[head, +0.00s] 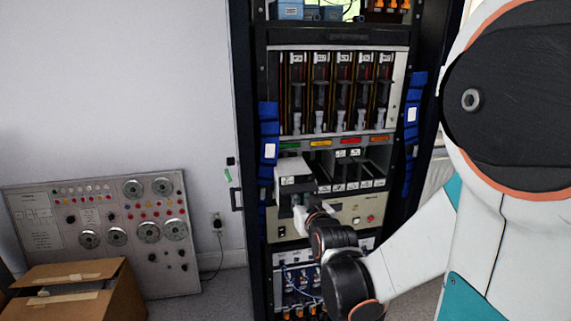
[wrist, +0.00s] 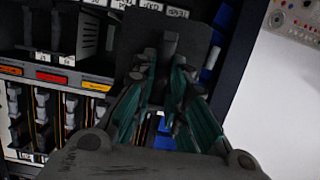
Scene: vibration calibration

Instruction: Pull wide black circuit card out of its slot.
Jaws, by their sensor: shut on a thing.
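The wide circuit card (head: 296,186) is at the left of the middle shelf of the rack in the head view. My gripper (head: 302,212) is at the lower front of the card. In the wrist view my gripper (wrist: 168,75) has its fingers close together on a dark handle at the card's front. The fingers hide part of the handle, and the card's rear is hidden.
Several upright cards (head: 342,92) fill the shelf above. A beige instrument panel (head: 345,218) and cabled units sit below. Blue strips (head: 269,145) line the rack's sides. A control panel (head: 105,225) and cardboard box (head: 75,288) stand at left.

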